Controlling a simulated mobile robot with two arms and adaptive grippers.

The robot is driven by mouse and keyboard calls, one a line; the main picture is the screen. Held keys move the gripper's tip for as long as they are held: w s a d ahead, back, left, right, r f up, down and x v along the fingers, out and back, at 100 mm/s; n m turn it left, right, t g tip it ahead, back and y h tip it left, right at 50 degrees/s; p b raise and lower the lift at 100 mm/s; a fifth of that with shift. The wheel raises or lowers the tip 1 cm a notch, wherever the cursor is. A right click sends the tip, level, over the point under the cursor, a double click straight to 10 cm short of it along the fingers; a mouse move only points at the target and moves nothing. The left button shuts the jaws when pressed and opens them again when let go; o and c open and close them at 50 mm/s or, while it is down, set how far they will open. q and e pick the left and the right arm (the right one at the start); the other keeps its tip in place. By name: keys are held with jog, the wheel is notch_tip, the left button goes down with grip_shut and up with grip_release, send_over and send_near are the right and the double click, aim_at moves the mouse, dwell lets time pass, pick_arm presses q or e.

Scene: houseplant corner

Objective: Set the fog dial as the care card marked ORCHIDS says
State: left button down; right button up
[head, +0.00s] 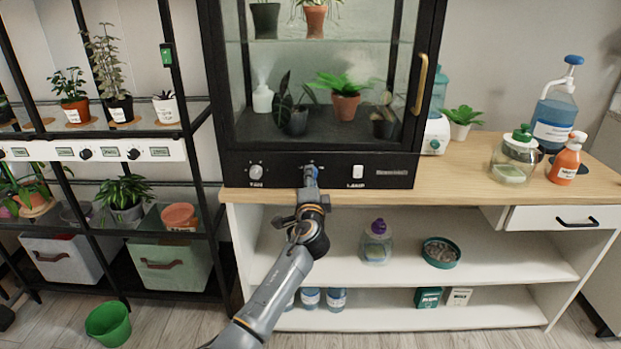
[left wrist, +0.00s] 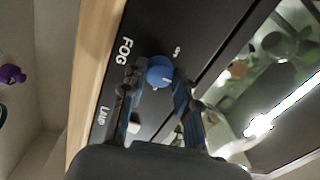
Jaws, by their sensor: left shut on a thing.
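The fog dial (left wrist: 160,71) is a blue round knob with a small white mark, beside the printed word FOG in the left wrist view. Small lettering sits near its other side. My left gripper (left wrist: 158,88) is shut on the dial, with a finger at each side. In the head view my left gripper (head: 310,174) is at the middle of the black front panel of the glass cabinet (head: 230,172) and hides most of the dial. No card that I can read as ORCHIDS shows. My right gripper is not in view.
A fan knob (head: 256,171) and a white lamp switch (head: 358,172) flank my gripper. A green tag (head: 167,55) hangs on the left plant rack. Bottles and a jar (head: 514,158) stand on the wooden top (head: 470,182) at right. A green bucket (head: 108,323) is on the floor.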

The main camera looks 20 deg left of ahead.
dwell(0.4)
pick_arm(q)
jog(key=c, duration=1)
grip_release()
jog(key=v, duration=1.2)
jog(key=shift+f, duration=0.15)
